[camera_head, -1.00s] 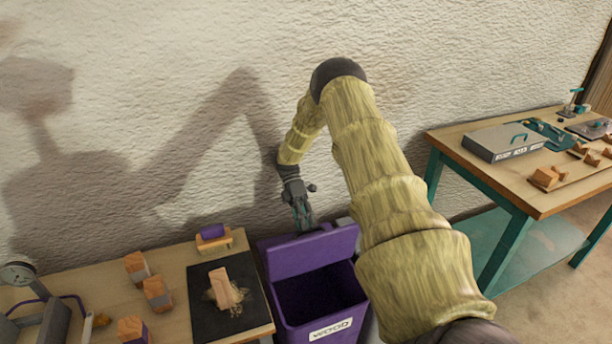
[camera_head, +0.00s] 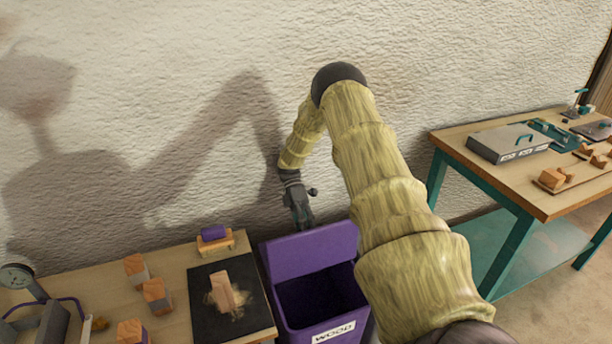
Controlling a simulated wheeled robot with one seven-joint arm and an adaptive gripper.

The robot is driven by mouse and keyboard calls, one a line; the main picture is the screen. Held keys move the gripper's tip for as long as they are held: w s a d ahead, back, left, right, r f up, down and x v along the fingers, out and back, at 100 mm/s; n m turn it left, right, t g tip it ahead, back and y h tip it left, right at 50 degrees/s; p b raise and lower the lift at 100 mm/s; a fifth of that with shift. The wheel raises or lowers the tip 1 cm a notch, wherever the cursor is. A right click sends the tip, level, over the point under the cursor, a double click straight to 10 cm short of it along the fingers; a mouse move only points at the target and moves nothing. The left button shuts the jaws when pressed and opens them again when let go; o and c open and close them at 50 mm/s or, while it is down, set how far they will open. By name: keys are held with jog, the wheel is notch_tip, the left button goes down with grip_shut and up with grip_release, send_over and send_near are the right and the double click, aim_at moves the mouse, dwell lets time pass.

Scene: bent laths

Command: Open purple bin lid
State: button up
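The purple bin (camera_head: 283,316) stands between the two tables, with a white label reading "WOOD" on its front. Its lid (camera_head: 308,251) is swung up and leans back at the rear, so the dark inside shows. My gripper (camera_head: 303,226) points down just behind the lid's top edge, near the wall. Its fingertips are partly hidden by the lid. I cannot tell whether the fingers touch the lid or how far apart they are. My arm covers the right side of the bin.
The left table (camera_head: 189,318) bears a black mat (camera_head: 204,305) with a wood piece (camera_head: 228,287), several wood blocks and a purple-topped block (camera_head: 214,237). The right table (camera_head: 539,204) bears a grey case (camera_head: 508,144) and wood pieces. The wall is close behind the bin.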

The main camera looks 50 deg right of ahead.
jog(key=shift+s+d+r, duration=0.1)
jog(key=shift+d+r, duration=0.05)
jog(key=shift+r, duration=0.05)
notch_tip(320, 180, up, 10)
dwell(0.8)
jog(key=shift+f, duration=0.1)
dwell(0.4)
